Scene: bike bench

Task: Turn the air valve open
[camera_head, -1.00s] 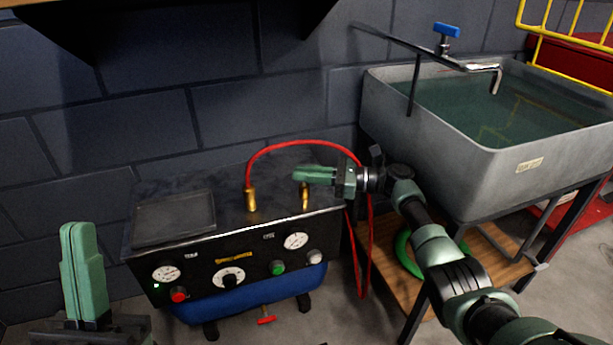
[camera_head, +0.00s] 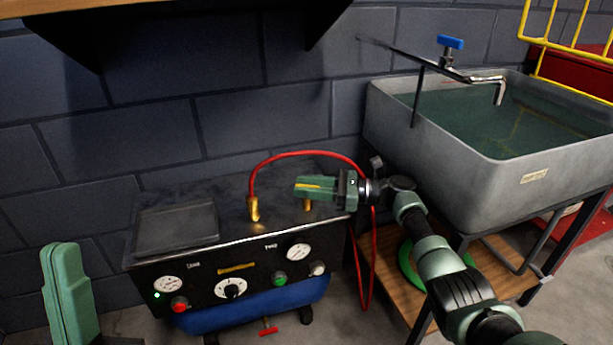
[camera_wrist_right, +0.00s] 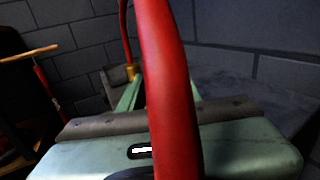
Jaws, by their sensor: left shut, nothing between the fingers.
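The black-topped air unit (camera_head: 250,262) stands against the wall with gauges and knobs on its front. A brass fitting (camera_head: 308,205) on its top right is mostly hidden under my right gripper (camera_head: 312,187); it may be the air valve. A brass-yellow strip shows between the right fingers, but I cannot tell whether they grip it. In the right wrist view a red hose (camera_wrist_right: 168,90) crosses in front of the green fingers (camera_wrist_right: 140,95) and hides much of them. My left gripper (camera_head: 66,290) is shut and empty at lower left.
The red hose (camera_head: 310,153) arches from the left brass fitting (camera_head: 253,210) behind the right gripper and hangs down at right. A grey sink (camera_head: 440,165) with a blue-handled tap (camera_head: 450,42) stands at right. A small red handle (camera_head: 268,328) sits below the blue tank (camera_head: 250,300).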

